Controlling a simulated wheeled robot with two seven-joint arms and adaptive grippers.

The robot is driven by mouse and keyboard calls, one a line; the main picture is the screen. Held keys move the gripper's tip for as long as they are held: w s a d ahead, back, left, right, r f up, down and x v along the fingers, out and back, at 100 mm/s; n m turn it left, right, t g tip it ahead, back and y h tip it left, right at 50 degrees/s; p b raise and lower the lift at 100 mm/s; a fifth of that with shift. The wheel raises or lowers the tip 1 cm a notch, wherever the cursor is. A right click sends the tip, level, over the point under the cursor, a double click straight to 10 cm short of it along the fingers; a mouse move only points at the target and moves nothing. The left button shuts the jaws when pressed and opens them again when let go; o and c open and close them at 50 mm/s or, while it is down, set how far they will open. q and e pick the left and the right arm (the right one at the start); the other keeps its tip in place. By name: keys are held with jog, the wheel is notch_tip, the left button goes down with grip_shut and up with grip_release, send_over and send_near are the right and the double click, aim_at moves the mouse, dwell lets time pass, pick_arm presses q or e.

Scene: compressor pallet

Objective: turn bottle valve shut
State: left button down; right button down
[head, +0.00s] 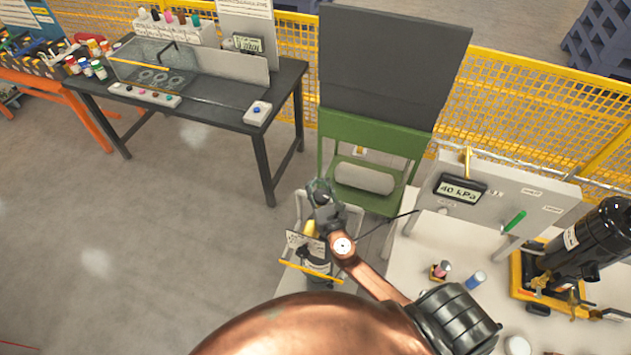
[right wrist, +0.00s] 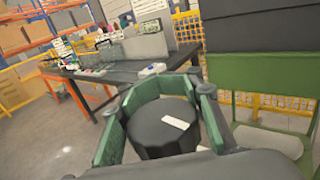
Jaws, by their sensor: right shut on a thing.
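The gas bottle (head: 316,262) stands in a small wheeled frame (head: 299,212) left of the white bench in the head view; my right arm and gripper hide part of it. My right gripper (head: 321,187) is at the top of the bottle. In the right wrist view, the green-padded fingers of my right gripper (right wrist: 160,88) are shut around a dark round valve knob (right wrist: 158,132) with a white mark on top. How far the valve is turned cannot be seen. My left gripper is not in view.
A green stand (head: 372,135) with a large dark panel is just behind the bottle. The white bench (head: 425,245) at right carries a gauge reading 40 kPa (head: 460,189) and a black compressor (head: 590,240). A dark table (head: 288,95) stands back left. The floor at left is clear.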

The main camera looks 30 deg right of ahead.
jog(key=c, duration=1.6)
grip_release()
notch_tip(320, 180, up, 10)
jog(key=shift+o, duration=0.3)
